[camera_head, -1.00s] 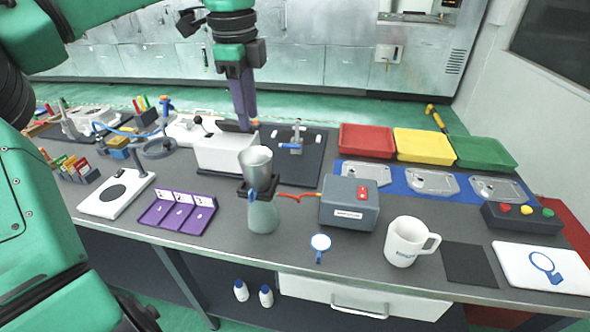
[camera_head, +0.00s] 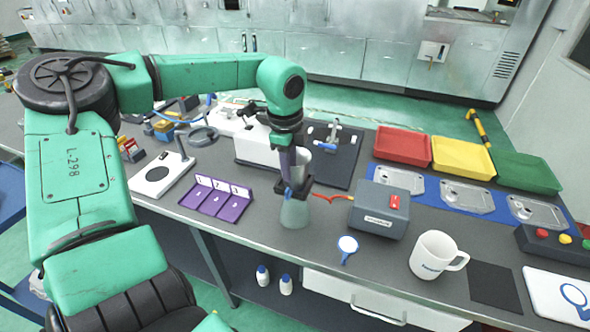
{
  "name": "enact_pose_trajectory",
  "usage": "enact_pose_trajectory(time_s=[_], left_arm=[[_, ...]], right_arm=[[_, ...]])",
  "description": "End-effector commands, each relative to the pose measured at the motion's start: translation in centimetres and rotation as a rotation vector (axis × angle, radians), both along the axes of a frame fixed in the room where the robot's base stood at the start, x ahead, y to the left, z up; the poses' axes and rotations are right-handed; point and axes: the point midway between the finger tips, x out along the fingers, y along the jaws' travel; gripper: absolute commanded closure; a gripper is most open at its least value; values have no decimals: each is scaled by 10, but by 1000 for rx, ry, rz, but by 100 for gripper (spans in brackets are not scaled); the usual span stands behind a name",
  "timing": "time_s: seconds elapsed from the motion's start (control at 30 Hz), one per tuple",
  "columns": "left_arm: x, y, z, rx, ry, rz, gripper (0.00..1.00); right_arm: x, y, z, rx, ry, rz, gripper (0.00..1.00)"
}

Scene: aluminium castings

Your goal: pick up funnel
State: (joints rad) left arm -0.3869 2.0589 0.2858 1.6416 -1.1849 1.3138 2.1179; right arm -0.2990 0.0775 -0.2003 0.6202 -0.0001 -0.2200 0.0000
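The funnel (camera_head: 303,160) is a grey metal cup shape, standing upright in a dark holder above a pale grey-green conical vessel (camera_head: 295,212). My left gripper (camera_head: 289,168) comes down from above. My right gripper is not in view.
A grey box (camera_head: 378,208) stands right of the funnel, with a red cable between. A white mug (camera_head: 433,254) and purple tray (camera_head: 217,197) are nearby. A white device (camera_head: 256,150) stands behind. Red, yellow and green trays line the back right.

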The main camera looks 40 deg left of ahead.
Motion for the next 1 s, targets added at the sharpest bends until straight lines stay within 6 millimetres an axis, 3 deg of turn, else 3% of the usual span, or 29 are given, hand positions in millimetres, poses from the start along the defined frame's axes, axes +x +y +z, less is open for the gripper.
enact_pose_trajectory(time_s=[0.03,0.07,1.0], left_arm=[[0,0,0,0,0,0,92],[0,0,0,0,0,0,100],[0,0,1,0,0,0,100]], right_arm=[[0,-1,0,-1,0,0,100],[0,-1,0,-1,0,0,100],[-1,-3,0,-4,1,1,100]])
